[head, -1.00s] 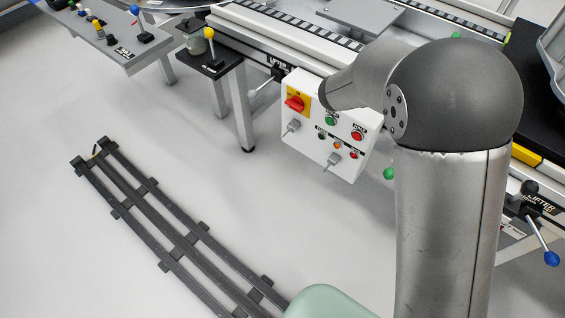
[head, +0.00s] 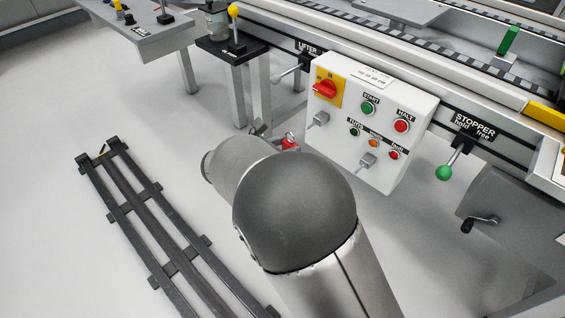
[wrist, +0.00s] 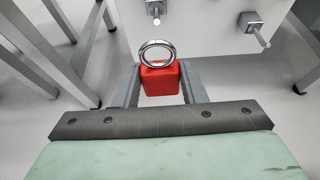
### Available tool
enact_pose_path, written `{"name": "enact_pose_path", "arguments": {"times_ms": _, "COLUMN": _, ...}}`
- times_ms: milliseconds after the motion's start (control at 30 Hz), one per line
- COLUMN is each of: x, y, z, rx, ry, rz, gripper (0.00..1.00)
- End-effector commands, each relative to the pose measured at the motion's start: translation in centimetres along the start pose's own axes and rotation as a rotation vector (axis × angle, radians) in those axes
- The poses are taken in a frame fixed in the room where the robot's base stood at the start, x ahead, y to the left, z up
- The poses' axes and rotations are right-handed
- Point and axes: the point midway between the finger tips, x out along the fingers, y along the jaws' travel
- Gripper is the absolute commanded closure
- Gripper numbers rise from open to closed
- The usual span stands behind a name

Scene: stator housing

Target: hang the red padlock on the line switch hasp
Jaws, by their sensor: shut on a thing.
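The red padlock (wrist: 160,82) is between the two fingers of my gripper (wrist: 159,90) in the wrist view, its silver ring-like shackle up towards the control box. In the head view the padlock (head: 289,144) shows small, left of and below the box, apart from it; my arm hides most of the gripper. The red rotary switch (head: 325,89) sits on a yellow plate at the box's upper left. Below it a grey metal fitting with a peg (head: 319,120) sticks out, and a similar one (head: 367,161) is lower right. I cannot read which is the line switch hasp.
The white control box (head: 400,155) also carries green, orange and red buttons. A lifter lever (head: 287,73) is left of it; the green-knobbed stopper lever (head: 444,172) is right. A dark slatted rack (head: 150,215) lies on the floor. Table legs stand left in the wrist view.

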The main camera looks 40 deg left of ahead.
Motion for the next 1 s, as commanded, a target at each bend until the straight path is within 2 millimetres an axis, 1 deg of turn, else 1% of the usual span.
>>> {"name": "enact_pose_path", "arguments": {"times_ms": 33, "x": 0.1, "y": 0.0, "z": -0.6, "rx": -0.001, "ry": -0.001, "rz": 0.003, "gripper": 0.91}}
{"name": "enact_pose_path", "arguments": {"times_ms": 67, "x": 0.0, "y": 0.0, "z": -0.6, "rx": -0.001, "ry": -0.001, "rz": 0.005, "gripper": 0.91}}
{"name": "enact_pose_path", "arguments": {"times_ms": 400, "x": -0.1, "y": 0.0, "z": -0.5, "rx": -0.001, "ry": 0.0, "rz": 0.006, "gripper": 0.91}}
{"name": "enact_pose_path", "arguments": {"times_ms": 600, "x": -0.6, "y": 0.0, "z": -0.6, "rx": 0.0, "ry": 0.008, "rz": 0.005, "gripper": 0.91}}
{"name": "enact_pose_path", "arguments": {"times_ms": 1000, "x": 2.3, "y": 0.0, "z": 0.2, "rx": 0.001, "ry": 0.005, "rz": 0.003, "gripper": 0.91}}
